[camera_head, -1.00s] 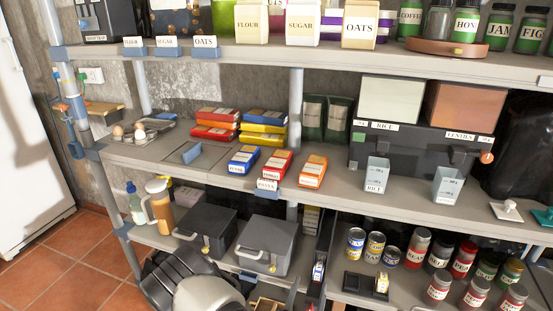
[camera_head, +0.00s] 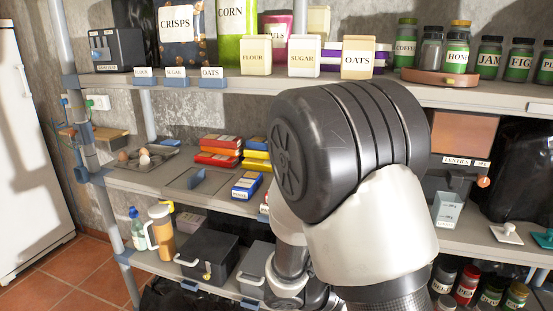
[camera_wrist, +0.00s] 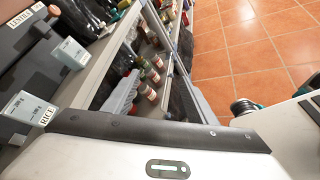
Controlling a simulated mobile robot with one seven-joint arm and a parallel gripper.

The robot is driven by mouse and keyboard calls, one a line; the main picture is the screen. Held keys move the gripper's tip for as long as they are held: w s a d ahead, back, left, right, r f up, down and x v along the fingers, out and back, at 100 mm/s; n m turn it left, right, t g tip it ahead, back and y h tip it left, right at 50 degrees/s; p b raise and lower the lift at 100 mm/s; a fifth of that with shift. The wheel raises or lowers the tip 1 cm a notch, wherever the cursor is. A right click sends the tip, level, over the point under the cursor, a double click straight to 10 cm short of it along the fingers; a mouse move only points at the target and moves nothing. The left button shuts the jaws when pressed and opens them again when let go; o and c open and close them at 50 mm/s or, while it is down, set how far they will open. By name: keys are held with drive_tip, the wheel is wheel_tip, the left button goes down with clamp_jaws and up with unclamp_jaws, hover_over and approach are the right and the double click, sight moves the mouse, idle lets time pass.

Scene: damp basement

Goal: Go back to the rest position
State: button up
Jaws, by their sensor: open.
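My arm (camera_head: 350,160) is raised and bent in front of the middle of the shelving in the head view. It hides part of the middle shelf and the lower shelf. My gripper (camera_wrist: 163,85) shows only in the wrist view. Its white body fills the bottom of that view, and its two grey fingers stand apart with nothing held between them. Beyond the fingers are lower-shelf jars and floor.
The upper shelf (camera_head: 490,98) carries packets, canisters and jars. Left of my arm are an egg tray (camera_head: 146,157), coloured packets (camera_head: 220,150) and a dark box (camera_head: 207,258). White containers (camera_wrist: 72,52) lie left in the wrist view. Tiled floor (camera_wrist: 260,50) is open.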

drive_tip(key=s+a+r+m+g+y, duration=0.25)
drive_tip(key=s+r+m+y, duration=0.25)
drive_tip(key=s+m+y, duration=0.25)
drive_tip(key=s+a+r+m+t+y, duration=0.2)
drive_tip(key=a+r+m+t+y, duration=0.2)
drive_tip(key=a+r+t+y, duration=0.45)
wheel_tip(320, 180, up, 19)
drive_tip(key=g+h+p, duration=0.1)
drive_tip(key=h+p, duration=0.1)
drive_tip(key=p, duration=1.5)
drive_tip(key=shift+d+g+p, duration=0.25)
drive_tip(key=shift+g+p, duration=0.05)
drive_tip(key=shift+s+f, duration=0.1)
idle(1.2)
